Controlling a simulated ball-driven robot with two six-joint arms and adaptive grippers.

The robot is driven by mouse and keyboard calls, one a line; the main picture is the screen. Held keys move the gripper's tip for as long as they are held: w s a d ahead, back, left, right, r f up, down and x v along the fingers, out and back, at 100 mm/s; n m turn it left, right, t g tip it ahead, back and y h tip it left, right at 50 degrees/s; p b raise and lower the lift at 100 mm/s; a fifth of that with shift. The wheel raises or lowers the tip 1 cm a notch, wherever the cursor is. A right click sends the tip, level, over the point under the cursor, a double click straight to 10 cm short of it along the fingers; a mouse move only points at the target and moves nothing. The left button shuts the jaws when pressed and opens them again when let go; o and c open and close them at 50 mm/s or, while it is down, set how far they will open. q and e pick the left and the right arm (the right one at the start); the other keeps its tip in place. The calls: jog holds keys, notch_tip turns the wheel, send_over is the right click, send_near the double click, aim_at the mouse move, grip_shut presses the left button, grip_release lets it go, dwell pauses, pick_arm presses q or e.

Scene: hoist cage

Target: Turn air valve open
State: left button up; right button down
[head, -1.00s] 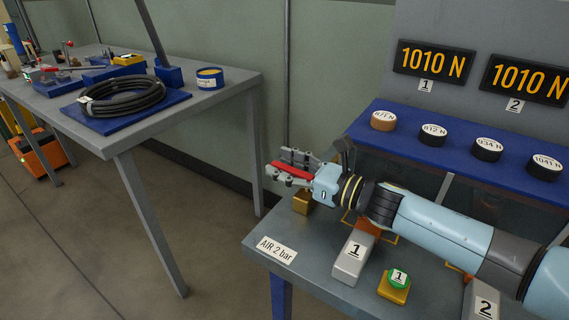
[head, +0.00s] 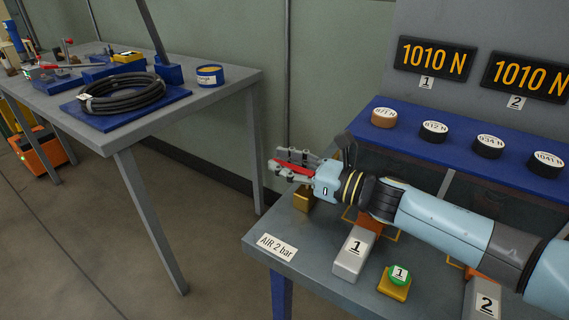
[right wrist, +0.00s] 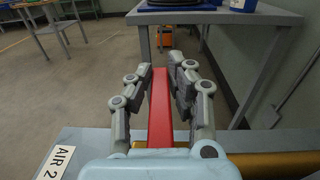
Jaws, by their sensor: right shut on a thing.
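The air valve's red lever (head: 286,169) points left past the far left corner of the grey bench, above a brass valve body (head: 302,200). My right gripper (head: 281,163) is shut on the red lever, with a finger on each side of it. In the right wrist view the lever (right wrist: 160,105) runs away from the wrist between the fingers (right wrist: 158,78). The wrist hides where the lever joins the valve. A white label "AIR 2 bar" (head: 277,248) lies on the bench near that corner. My left gripper is in neither view.
On the bench (head: 315,262) stand a grey block marked 1 (head: 352,262) and a green button (head: 399,275). A blue shelf (head: 400,151) with several weight pucks lies behind my right arm. A table with coiled black hose (head: 123,98) stands left, across open floor.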

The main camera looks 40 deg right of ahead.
jog(key=shift+s+a+f+n+g+y+b, duration=0.15)
jog(key=shift+n+g+y+b, duration=0.2)
jog(key=shift+n+y+b, duration=0.2)
jog(key=shift+s+a+f+n+g+y+b, duration=0.15)
jog(key=shift+n+g+y+b, duration=0.25)
jog(key=shift+y, duration=0.25)
jog(key=shift+a+r+n+g+y, duration=0.25)
jog(key=shift+n+g+y, duration=0.1)
jog(key=shift+y, duration=0.15)
jog(key=c, duration=1.2)
grip_release()
jog(key=shift+c, duration=0.2)
jog(key=shift+r, duration=0.1)
notch_tip(320, 180, up, 10)
